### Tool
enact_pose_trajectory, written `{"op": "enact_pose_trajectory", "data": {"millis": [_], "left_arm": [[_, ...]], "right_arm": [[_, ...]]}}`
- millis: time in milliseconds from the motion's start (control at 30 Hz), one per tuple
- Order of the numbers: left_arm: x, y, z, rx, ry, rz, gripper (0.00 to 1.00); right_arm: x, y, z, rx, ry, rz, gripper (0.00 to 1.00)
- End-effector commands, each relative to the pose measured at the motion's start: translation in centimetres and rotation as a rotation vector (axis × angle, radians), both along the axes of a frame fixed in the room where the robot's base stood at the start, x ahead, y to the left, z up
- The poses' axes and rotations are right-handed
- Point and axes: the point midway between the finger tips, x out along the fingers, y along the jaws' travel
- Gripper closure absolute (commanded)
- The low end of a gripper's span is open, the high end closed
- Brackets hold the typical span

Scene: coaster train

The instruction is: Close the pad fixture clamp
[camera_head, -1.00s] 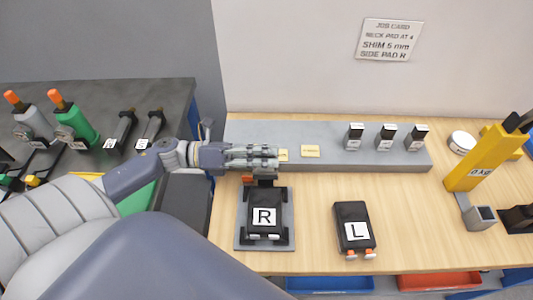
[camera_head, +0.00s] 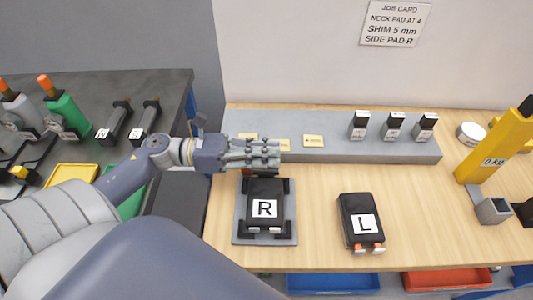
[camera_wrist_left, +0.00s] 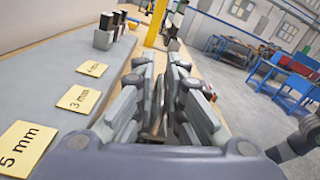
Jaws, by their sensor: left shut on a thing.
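The pad fixture is a grey plate (camera_head: 237,236) with black brackets, lying on the wooden bench in the head view. A black pad (camera_head: 267,190) marked R sits in it. My left gripper (camera_head: 272,154) is over the fixture's far edge. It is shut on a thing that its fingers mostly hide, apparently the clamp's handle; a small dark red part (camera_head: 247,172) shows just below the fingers. In the left wrist view the fingers (camera_wrist_left: 160,88) are close together, and what lies between them is unclear.
A grey shelf block (camera_head: 381,152) behind the fixture carries yellow thickness cards (camera_head: 313,141) and several black blocks. A black pad (camera_head: 352,204) marked L lies right of the fixture. A yellow post (camera_head: 490,150) stands farther right. Bare bench lies between the L pad and post.

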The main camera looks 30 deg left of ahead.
Motion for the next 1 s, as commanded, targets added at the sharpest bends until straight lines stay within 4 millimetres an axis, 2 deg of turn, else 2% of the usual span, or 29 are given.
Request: {"op": "enact_pose_trajectory", "data": {"millis": [33, 200, 733, 767, 800, 833, 1000], "left_arm": [[-0.5, -0.42, -0.65, 0.009, -0.008, -0.014, 1.0], [-0.64, -0.48, -0.67, 0.034, -0.046, -0.015, 1.0], [-0.73, -0.52, -0.69, 0.046, -0.062, -0.014, 1.0], [-0.72, -0.51, -0.69, 0.046, -0.062, -0.014, 0.85], [-0.73, -0.5, -0.69, 0.046, -0.062, -0.014, 0.76], [-0.72, -0.5, -0.67, 0.046, -0.062, -0.014, 0.72], [-0.57, -0.38, -0.52, 0.047, -0.066, -0.01, 0.72]], "right_arm": [[-0.01, 0.01, -0.6, 0.0, 0.0, 0.0, 0.1], [-0.01, 0.02, -1.12, 0.0, 0.0, 0.0, 0.1], [-0.02, 0.17, -1.25, 0.002, 0.0, 0.0, 0.1], [-0.01, 0.19, -1.25, 0.002, 0.0, 0.0, 0.1], [-0.01, 0.2, -1.25, 0.002, 0.0, 0.0, 0.1], [-0.01, 0.22, -1.25, 0.003, 0.001, 0.0, 0.1], [-0.01, 0.29, -1.24, 0.003, 0.0, -0.001, 0.1]]}}
